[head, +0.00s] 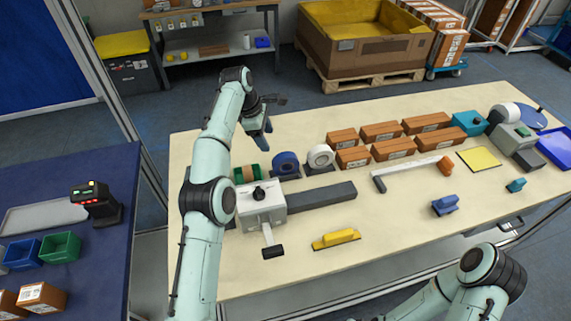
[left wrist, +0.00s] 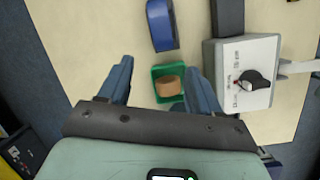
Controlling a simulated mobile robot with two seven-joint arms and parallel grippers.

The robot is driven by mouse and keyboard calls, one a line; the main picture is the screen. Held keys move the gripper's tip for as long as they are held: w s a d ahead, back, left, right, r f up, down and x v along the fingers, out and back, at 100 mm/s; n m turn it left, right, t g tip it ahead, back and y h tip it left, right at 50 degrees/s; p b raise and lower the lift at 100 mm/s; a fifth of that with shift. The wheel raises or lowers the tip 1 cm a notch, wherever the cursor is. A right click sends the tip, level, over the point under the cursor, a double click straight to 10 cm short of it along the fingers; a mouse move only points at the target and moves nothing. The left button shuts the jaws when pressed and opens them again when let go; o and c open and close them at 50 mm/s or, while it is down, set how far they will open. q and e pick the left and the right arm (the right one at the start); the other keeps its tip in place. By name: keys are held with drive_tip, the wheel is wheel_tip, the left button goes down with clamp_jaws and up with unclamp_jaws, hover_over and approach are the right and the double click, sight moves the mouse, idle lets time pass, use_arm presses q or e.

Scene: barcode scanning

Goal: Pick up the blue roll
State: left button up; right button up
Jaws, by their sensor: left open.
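The blue roll (head: 286,163) stands on the light table between a green item (head: 239,175) and a white roll (head: 320,156). In the left wrist view the blue roll (left wrist: 161,25) is at the top, beyond my fingertips, cut off by the frame edge. My left gripper (head: 258,127) is above the table's back left edge, behind and left of the blue roll, not touching it. In the left wrist view the left gripper (left wrist: 160,67) is open and empty, with a green box (left wrist: 157,72) and the brown roll (left wrist: 168,86) in it showing between the fingers. My right gripper is out of view.
A white device (head: 262,204) with a black knob stands just in front of the rolls, with a dark bar (head: 320,196) beside it. Brown boxes (head: 382,132) stand in rows to the right. A yellow-handled tool (head: 336,239) lies near the front; bare table surrounds it.

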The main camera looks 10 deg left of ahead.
sight(287, 162)
use_arm(q)
drive_tip(key=w+d+f+n, duration=0.1)
drive_tip(key=f, duration=0.2)
drive_tip(key=d+f+n, duration=0.2)
drive_tip(key=f, duration=0.1)
drive_tip(key=w+d+f+n+h, duration=0.1)
drive_tip(key=f, duration=0.1)
drive_tip(key=shift+w+d+f+n, duration=0.15)
drive_tip(key=shift+w+f+n, duration=0.15)
drive_tip(key=shift+w+f, duration=0.1)
drive_tip(key=shift+s+x, duration=0.15)
drive_tip(key=shift+x, duration=1.25)
drive_tip(key=shift+s+x, duration=0.15)
drive_tip(key=shift+x, duration=1.2)
drive_tip(key=c, duration=1.1)
drive_tip(key=shift+r, duration=0.1)
